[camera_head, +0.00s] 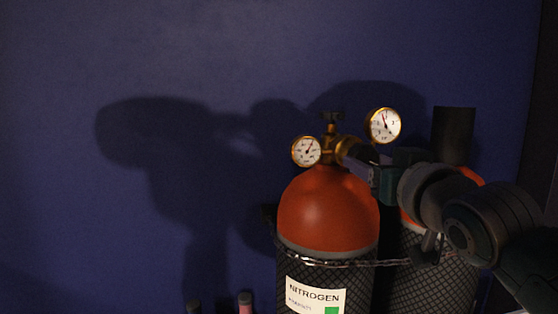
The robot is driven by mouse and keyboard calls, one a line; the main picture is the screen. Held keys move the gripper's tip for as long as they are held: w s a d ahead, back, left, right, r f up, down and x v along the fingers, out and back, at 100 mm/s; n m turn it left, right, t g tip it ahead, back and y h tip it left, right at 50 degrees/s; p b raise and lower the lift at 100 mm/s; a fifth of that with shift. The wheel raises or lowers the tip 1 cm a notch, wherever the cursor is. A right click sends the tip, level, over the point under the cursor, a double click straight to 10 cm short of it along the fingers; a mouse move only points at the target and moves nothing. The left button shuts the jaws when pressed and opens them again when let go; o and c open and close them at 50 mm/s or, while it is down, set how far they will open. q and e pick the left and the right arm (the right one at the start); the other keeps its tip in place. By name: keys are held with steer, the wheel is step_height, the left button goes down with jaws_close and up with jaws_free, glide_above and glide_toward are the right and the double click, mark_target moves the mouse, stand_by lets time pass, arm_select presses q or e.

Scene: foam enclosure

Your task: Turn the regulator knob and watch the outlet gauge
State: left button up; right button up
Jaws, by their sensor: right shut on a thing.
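The brass regulator (328,152) sits on top of an orange-shouldered cylinder labelled NITROGEN. A dark handwheel (332,116) is above it. A smaller round gauge (306,151) is on its left, and a larger one (384,125) is at its upper right. Both have white dials and brass rims; the numbers are too small to read, and I cannot tell which is the outlet gauge. My right gripper (352,156) reaches in from the right and is shut on the regulator knob (343,147), which is mostly hidden by the fingers. My left gripper is out of view.
The nitrogen cylinder (325,215) stands in dark netting behind a chain (335,262). A second orange-topped cylinder, partly behind my right arm, stands to its right. Two small bottle tops show at the bottom edge. The blue wall (120,60) at left is bare.

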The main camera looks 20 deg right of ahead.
steer(key=shift+c, duration=0.8)
steer(key=shift+m, duration=0.3)
steer(key=m+p, duration=0.1)
steer(key=m, duration=0.3)
steer(key=shift+r+p, duration=0.1)
steer(key=shift+p, duration=0.3)
steer(key=m+p, duration=0.1)
steer(key=m, duration=0.3)
steer(key=shift+a, duration=0.1)
steer(key=m+p, duration=0.1)
steer(key=m, duration=0.3)
steer(key=shift+m, duration=0.3)
steer(key=shift+m+p, duration=0.6)
steer(key=shift+m, duration=1.7)
